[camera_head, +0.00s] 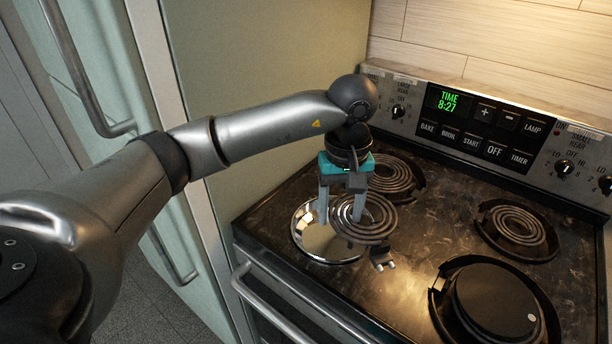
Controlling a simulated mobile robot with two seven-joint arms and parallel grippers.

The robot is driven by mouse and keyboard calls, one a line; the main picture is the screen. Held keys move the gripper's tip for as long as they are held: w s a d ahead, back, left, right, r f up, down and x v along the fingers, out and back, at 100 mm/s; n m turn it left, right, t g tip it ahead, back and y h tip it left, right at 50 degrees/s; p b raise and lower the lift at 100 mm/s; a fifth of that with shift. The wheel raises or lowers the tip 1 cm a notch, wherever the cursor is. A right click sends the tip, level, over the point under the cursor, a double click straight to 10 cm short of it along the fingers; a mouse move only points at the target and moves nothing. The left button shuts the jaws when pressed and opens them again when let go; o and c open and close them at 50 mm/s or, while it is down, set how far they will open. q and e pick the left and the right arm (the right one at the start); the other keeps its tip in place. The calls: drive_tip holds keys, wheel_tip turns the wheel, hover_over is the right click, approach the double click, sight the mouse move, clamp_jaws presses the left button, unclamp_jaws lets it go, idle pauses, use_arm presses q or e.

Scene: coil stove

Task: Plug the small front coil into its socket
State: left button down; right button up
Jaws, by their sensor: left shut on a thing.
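My left gripper (342,206) points down over the front left of the stove. It is shut on the small front coil (372,231), a dark spiral held roughly level above a shiny drip pan (311,237). The coil's plug end (382,258), with light metal tips, hangs at its near right side over the stovetop. I cannot make out the socket. The pan's right part is hidden by the coil. My right gripper does not show.
A coil (397,177) lies behind the gripper, and another coil (519,225) is at the back right. A dark round lid or pan (494,303) covers the front right burner. The control panel (480,125) rises behind. A fridge-like cabinet (255,75) stands at left.

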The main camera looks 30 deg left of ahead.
use_arm(q)
drive_tip(key=w+a+f+n+p, duration=0.2)
drive_tip(key=w+a+n, duration=0.1)
drive_tip(key=a+n, duration=0.4)
drive_tip(key=shift+a, duration=0.35)
drive_tip(key=shift+w, duration=0.1)
drive_tip(key=shift+f+b, duration=1.6)
drive_tip(key=shift+f, duration=0.5)
drive_tip(key=shift+f, duration=0.2)
drive_tip(key=shift+f+b, duration=2.25)
drive_tip(key=shift+f, duration=0.25)
